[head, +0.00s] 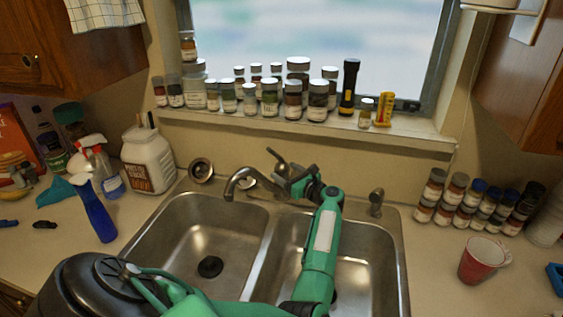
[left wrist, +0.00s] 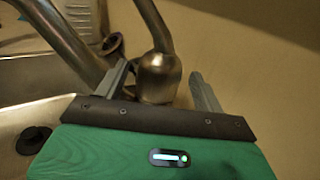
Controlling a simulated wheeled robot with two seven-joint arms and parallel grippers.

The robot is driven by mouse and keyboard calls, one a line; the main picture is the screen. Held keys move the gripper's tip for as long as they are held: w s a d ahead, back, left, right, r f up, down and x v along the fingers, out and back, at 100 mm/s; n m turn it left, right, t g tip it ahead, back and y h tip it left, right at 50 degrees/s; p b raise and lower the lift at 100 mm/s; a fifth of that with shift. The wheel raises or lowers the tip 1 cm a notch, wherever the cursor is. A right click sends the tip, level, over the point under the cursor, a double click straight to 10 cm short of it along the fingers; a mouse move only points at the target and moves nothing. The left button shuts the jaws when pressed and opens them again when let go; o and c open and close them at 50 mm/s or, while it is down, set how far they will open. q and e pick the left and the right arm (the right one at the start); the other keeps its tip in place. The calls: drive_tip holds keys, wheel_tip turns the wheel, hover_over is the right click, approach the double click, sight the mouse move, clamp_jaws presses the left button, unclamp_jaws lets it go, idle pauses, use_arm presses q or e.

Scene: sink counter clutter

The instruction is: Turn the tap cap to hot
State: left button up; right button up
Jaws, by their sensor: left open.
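The tap (head: 240,181) stands behind the double sink, its curved metal spout reaching left over the left basin. Its cap, a metal dome with a lever (head: 275,157), sits at the tap's base; the lever tilts up and left in the head view. My left gripper (head: 291,183) is at the cap, partly hiding it. In the left wrist view the cap (left wrist: 158,74) stands between the two open fingers, with a gap on its right side; contact on the left is unclear. The lever (left wrist: 153,22) rises from it, and the spout (left wrist: 62,38) passes at left. My right gripper is not seen.
Jars (head: 269,97) and a black flashlight (head: 348,88) line the sill behind the tap. A soap dispenser (head: 376,202) stands to its right. A red cup (head: 481,261) and stacked spice jars stand at right.

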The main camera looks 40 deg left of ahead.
use_arm(q)
drive_tip(key=shift+a, duration=0.45)
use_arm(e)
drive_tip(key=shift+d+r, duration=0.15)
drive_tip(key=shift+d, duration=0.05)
use_arm(q)
drive_tip(key=shift+d, duration=0.1)
drive_tip(key=shift+c, duration=0.2)
drive_tip(key=c, duration=0.9)
drive_tip(key=shift+s+m+t, duration=0.15)
drive_tip(key=shift+m+t, duration=0.45)
drive_tip(key=shift+t, duration=0.3)
drive_tip(key=shift+c, duration=0.2)
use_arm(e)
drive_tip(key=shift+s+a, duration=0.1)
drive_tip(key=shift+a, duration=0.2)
